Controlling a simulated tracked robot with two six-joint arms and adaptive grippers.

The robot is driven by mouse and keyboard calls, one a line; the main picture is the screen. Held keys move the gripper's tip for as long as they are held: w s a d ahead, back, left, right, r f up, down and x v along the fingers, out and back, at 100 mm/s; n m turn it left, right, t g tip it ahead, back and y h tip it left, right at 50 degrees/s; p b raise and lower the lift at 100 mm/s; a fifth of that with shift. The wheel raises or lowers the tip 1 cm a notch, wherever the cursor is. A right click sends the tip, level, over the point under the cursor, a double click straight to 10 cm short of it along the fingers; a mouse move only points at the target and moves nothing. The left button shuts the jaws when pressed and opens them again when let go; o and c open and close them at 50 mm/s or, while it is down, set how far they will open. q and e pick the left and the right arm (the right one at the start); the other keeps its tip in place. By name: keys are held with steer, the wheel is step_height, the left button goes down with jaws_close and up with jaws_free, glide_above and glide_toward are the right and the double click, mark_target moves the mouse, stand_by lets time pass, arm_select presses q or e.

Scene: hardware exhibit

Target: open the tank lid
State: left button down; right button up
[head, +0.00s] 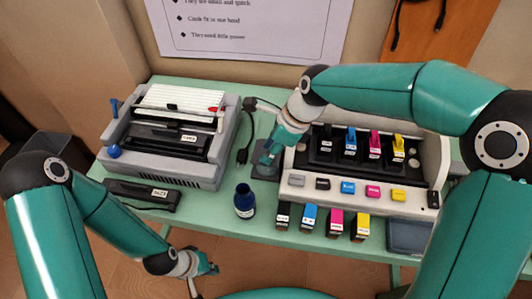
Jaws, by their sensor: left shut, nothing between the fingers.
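A white ink printer (325,192) stands on the right of the green table, its front open on several coloured cartridges. A small dark grey block (263,172) sits at its left side; it may be the tank, but I cannot make out its lid. My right gripper (268,158) points down at this block, close above or touching it, and partly hides it. Whether its fingers are open is unclear. A dark blue ink bottle (244,203) stands upright in front of the block. My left gripper (212,271) is shut and empty, low in front of the table's front edge.
A grey machine (163,135) with a blue knob stands on the left of the table (215,205), a black labelled bar (143,194) before it. Several ink cartridges (309,217) stand in front of the printer, with a dark tray (408,236) to their right. A black cable (244,140) lies between the machines.

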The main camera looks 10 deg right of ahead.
steer(key=shift+x, duration=1.3)
steer(key=shift+c, duration=0.3)
jaws_close()
